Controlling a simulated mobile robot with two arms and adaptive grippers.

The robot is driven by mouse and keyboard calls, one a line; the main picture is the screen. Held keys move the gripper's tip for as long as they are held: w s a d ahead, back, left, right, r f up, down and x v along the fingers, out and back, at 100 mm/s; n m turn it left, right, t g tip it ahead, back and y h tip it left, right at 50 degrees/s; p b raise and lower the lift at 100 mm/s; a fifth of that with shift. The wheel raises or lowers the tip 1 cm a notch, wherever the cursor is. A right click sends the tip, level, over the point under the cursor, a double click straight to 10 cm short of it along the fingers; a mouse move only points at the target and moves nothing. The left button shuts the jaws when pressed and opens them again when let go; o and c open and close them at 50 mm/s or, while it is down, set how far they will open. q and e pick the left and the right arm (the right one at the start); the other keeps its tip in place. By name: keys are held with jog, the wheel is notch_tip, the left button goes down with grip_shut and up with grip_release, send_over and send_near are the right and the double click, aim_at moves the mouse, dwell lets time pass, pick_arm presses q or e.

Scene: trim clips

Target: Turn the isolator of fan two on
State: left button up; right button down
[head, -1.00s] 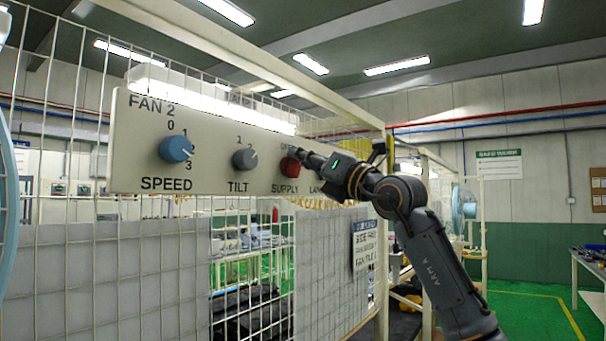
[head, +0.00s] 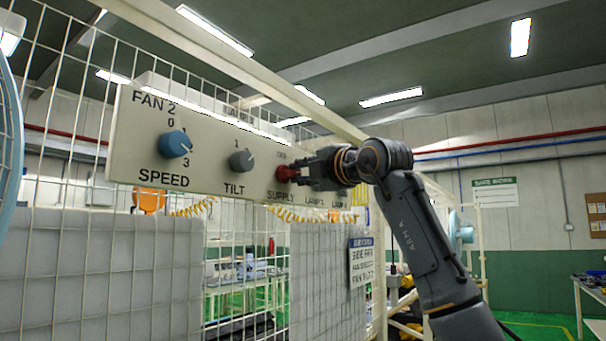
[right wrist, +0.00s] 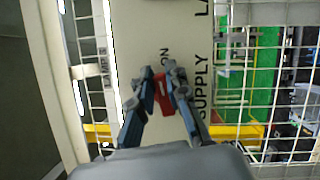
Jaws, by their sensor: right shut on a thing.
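The fan two panel (head: 210,185) is a cream board on a wire mesh, lettered FAN 2. It bears a blue SPEED knob (head: 174,145), a grey TILT knob (head: 241,160) and a red SUPPLY knob (head: 283,173), the isolator. My right gripper (head: 294,175) reaches in from the right and is shut on the red knob. In the right wrist view its two fingers (right wrist: 163,92) stand on either side of the red knob (right wrist: 162,98), and the word ON shows beside it. The fingers hide part of the knob. My left gripper is not in view.
Lamp labels (head: 325,207) lie on the panel right of SUPPLY. A sign (head: 361,262) hangs on the mesh below. A light blue fan guard (head: 10,140) stands at the far left. A mesh post and frame run close behind my right arm.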

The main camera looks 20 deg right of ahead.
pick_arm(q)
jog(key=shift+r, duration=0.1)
pick_arm(e)
jog(key=shift+w+a+f+m+g, duration=0.1)
jog(key=shift+a+f+m+g, duration=0.1)
jog(key=shift+m, duration=0.3)
jog(key=shift+a+f+m+g, duration=0.1)
jog(key=shift+f+m+g, duration=0.1)
jog(key=shift+m, duration=0.3)
jog(key=c, duration=1.3)
grip_release()
jog(key=shift+a+r, duration=0.15)
jog(key=shift+a, duration=0.05)
jog(key=shift+s+d, duration=0.35)
jog(key=shift+s, duration=0.15)
jog(key=v, duration=1)
jog(key=shift+s+a, duration=0.15)
jog(key=shift+s, duration=0.3)
